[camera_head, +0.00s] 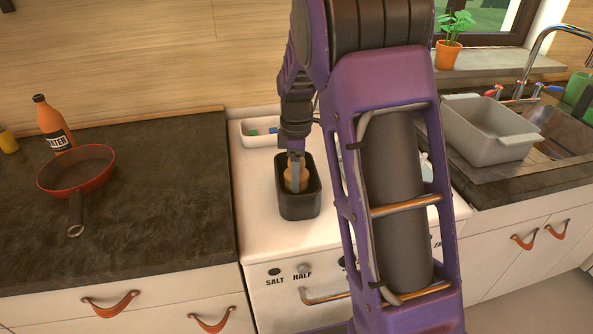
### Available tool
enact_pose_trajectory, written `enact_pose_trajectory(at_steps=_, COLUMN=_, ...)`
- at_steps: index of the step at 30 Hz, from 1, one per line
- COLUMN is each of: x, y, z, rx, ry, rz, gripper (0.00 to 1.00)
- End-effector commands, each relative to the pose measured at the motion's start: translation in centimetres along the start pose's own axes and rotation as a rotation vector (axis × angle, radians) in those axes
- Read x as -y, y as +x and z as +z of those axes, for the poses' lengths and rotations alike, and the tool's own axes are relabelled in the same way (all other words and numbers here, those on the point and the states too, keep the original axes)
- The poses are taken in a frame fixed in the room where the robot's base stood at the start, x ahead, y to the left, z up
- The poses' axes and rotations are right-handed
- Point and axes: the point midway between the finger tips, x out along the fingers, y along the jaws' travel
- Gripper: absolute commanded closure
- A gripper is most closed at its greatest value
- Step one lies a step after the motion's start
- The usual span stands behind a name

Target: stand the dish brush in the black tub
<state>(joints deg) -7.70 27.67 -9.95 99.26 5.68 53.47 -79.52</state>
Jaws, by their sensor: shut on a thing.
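The black tub (299,206) stands upright on the white stove top, left of my purple arm. My gripper (296,163) points down over the tub's opening. It is shut on the dish brush (290,179), of which a tan part shows at the fingertips. The tan part is inside the tub's rim outline. The brush's lower end is hidden by the tub, and I cannot tell whether it touches the bottom.
A white tray (256,133) with small coloured items sits behind the tub. A red pan (77,171) and an orange bottle (52,124) are on the dark left counter. A grey basin (489,132) stands by the sink. My arm hides the stove top's right part.

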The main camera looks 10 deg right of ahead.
Motion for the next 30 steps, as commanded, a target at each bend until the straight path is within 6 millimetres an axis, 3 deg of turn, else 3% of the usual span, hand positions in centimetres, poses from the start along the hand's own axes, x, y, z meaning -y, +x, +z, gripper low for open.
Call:
enact_pose_trajectory(at_steps=14, x=0.01, y=0.59, z=0.00, rx=0.000, ry=0.000, rz=-0.001, gripper=0.87)
enact_pose_trajectory(at_steps=15, x=0.01, y=0.59, z=0.00, rx=0.000, ry=0.000, rz=-0.001, gripper=0.25)
enact_pose_trajectory(at_steps=18, x=0.01, y=0.59, z=0.00, rx=0.000, ry=0.000, rz=-0.001, gripper=0.07)
enact_pose_trajectory(at_steps=20, x=0.01, y=0.59, z=0.00, rx=0.000, ry=0.000, rz=-0.001, gripper=0.00)
enact_pose_trajectory(at_steps=30, x=-0.04, y=-0.21, z=-0.01, rx=-0.001, ry=0.000, rz=0.001, gripper=0.00)
